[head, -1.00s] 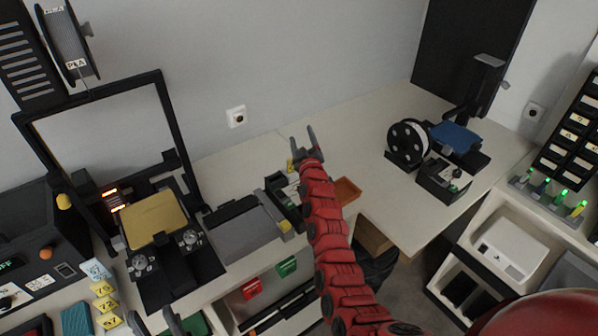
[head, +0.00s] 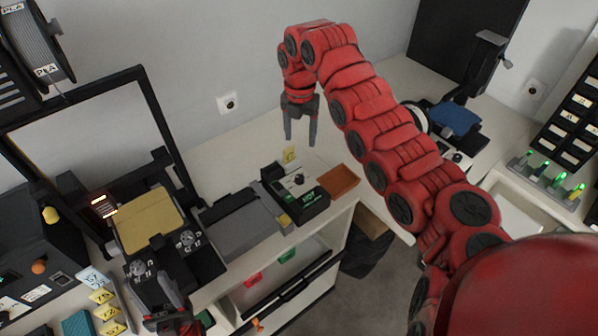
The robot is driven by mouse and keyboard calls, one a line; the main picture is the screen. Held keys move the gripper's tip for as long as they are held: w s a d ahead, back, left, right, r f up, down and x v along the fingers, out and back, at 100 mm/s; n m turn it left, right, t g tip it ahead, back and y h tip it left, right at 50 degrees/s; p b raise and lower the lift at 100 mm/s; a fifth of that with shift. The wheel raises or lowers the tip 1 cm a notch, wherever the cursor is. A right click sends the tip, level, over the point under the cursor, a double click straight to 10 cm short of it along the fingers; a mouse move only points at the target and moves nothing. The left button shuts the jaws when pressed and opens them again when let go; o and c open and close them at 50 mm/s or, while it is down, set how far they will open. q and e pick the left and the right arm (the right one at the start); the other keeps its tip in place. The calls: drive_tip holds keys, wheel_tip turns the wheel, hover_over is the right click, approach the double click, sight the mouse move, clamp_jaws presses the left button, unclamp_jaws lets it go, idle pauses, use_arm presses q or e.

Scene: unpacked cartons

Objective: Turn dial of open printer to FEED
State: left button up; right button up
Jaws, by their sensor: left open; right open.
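The black open-frame printer (head: 150,105) with a gold bed (head: 150,220) stands at the left. Two round knobs show at its front: one right (head: 187,240) and one left (head: 137,268); their markings are too small to read. My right gripper (head: 301,143) is open and empty, pointing down above the table, behind a dark device with a dial (head: 299,179). My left gripper (head: 165,290) is open at the bottom left, just in front of the printer, near the left knob; its fingers are partly hard to make out.
A second printer with a blue bed (head: 458,117) is at the right, partly hidden by my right arm. An orange tray (head: 339,181) lies beside the dark device. Yellow tags (head: 105,312) and a black machine (head: 40,250) are at the left.

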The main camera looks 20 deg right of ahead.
sight(300, 177)
wheel_tip(300, 177, down, 15)
drive_tip(key=p, duration=0.5)
drive_tip(key=shift+a+f+p, duration=0.1)
drive_tip(key=shift+p, duration=0.25)
drive_tip(key=shift+w+f, duration=0.1)
drive_tip(key=shift+f, duration=0.3)
clamp_jaws()
